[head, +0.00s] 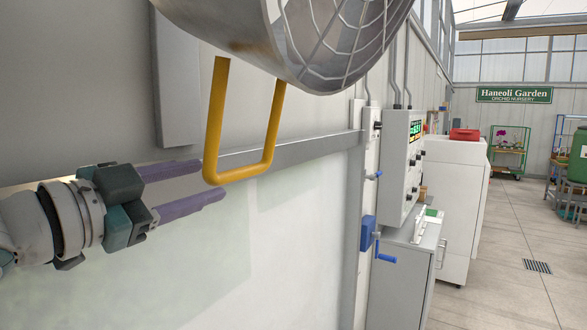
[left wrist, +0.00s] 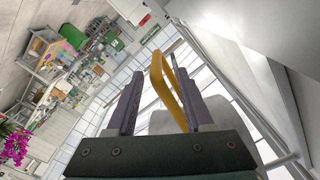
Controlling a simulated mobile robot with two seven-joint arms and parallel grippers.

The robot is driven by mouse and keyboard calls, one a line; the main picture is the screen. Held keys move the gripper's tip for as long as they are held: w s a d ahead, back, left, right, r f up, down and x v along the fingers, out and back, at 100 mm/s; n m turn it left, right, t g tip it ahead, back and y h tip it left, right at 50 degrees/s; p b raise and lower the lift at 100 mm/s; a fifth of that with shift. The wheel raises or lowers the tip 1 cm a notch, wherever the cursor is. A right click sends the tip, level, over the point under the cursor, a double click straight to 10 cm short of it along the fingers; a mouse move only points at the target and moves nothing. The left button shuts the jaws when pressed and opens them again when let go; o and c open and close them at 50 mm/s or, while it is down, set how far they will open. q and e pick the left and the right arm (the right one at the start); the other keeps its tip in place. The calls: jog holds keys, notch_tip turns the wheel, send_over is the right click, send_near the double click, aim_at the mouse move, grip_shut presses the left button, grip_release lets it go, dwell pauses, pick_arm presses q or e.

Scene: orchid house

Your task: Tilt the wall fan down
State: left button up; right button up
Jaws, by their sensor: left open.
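The wall fan (head: 300,40) is a grey metal drum with a wire grille at the top of the head view; its upper part is cut off. A yellow U-shaped handle (head: 272,128) hangs from its lower rim. My left gripper (head: 210,180) is open, and its two purple fingers point at the handle's lower left corner. My right gripper is not in view.
A metal rail (head: 312,147) runs along the wall behind the handle. A control box (head: 401,150) with a display and a blue crank (head: 385,257) are on the right. A white cabinet (head: 458,190) stands beyond.

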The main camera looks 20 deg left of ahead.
pick_arm(q)
jog(key=shift+s+a, duration=0.15)
jog(key=shift+s, duration=0.85)
jog(key=s+d+f+n+g+y+p, duration=0.3)
jog(key=s+d+f+n+g+p, duration=0.15)
jog(key=s+f+g, duration=0.35)
jog(key=s+d+f+n+g+p, duration=0.1)
jog(key=s+d+f+g, duration=0.1)
jog(key=s, duration=0.5)
jog(key=s+d+f+n+g+p, duration=0.1)
jog(key=s+d+f+g, duration=0.2)
jog(key=s, duration=0.4)
jog(key=shift+s+d+g+h, duration=0.15)
jog(key=shift+d+g+h, duration=0.15)
jog(key=shift+d+g, duration=0.4)
